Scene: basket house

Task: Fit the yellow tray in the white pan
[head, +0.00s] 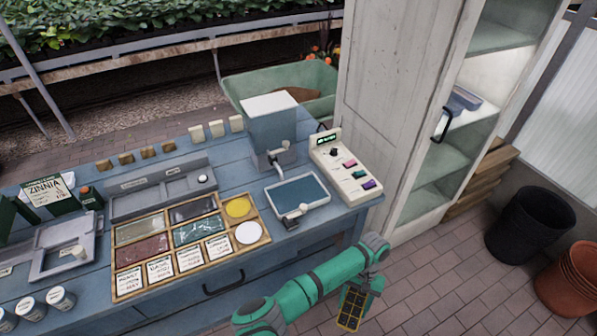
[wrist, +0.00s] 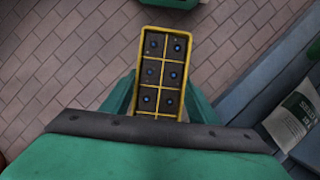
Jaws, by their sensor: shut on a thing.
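The yellow tray (wrist: 161,74) is a narrow rectangle with a yellow rim and dividers around dark cells, each with a small blue dot. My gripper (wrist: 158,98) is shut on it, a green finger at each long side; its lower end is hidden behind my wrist. In the head view the tray (head: 352,309) hangs above the brick floor, in front of the bench's right end. No plainly white pan stands out. A shallow pale-rimmed pan (head: 325,205) with a dark blue inside sits on the bench, apart from the tray; I cannot tell whether it is the white pan.
The blue bench (head: 222,172) holds a wooden sectioned box (head: 266,237), a grey hopper (head: 272,128) and a panel with coloured switches (head: 345,165). A pale cabinet (head: 385,80) stands right of the bench. A black bin (head: 530,225) and terracotta pots (head: 570,278) stand at far right.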

